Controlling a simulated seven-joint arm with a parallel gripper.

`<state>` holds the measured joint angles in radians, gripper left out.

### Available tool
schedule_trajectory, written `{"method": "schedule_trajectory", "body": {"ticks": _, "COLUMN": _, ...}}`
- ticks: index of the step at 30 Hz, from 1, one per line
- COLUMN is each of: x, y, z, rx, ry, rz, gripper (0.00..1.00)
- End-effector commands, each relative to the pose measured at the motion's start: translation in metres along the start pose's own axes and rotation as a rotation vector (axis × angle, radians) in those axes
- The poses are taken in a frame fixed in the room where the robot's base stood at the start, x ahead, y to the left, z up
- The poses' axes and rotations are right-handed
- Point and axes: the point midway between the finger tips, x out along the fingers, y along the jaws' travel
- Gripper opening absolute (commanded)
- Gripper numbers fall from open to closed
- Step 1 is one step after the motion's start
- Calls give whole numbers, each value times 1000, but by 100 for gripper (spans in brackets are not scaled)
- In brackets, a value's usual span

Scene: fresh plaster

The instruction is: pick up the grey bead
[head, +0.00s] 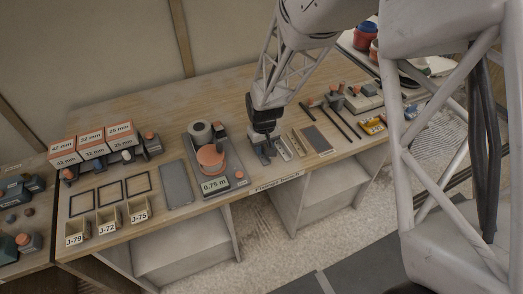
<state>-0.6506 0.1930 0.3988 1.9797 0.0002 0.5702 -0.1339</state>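My gripper (264,156) is low over the workbench, pointing down, between a round-reel stand and several narrow strips. The view is small and dark there, so I cannot tell whether its fingers are apart or hold anything. A pale grey slotted strip (283,149) lies just right of the fingers, and a thinner strip (298,143) lies beside it. Either may be the grey bead; I cannot tell which. Part of the bench under the gripper is hidden by it.
Left of my gripper is the reel stand (240,181) marked 0,75 m, then a grey flat plate (175,184). Bins marked J-79, J-72 and J-75 (107,222) stand at the front left. A dark rectangular plate (317,139) and long tools lie right.

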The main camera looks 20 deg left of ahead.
Motion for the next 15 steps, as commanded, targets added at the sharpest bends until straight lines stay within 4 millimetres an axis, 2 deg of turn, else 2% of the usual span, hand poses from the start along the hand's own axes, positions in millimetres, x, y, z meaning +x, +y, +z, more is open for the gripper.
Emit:
{"method": "schedule_trajectory", "body": {"ticks": 11, "x": 0, "y": 0, "z": 0, "rx": 0, "ry": 0, "rz": 0, "gripper": 35}}
{"method": "schedule_trajectory", "body": {"ticks": 12, "x": 0, "y": 0, "z": 0, "rx": 0, "ry": 0, "rz": 0, "gripper": 34}}
{"method": "schedule_trajectory", "body": {"ticks": 15, "x": 0, "y": 0, "z": 0, "rx": 0, "ry": 0, "rz": 0, "gripper": 18}}
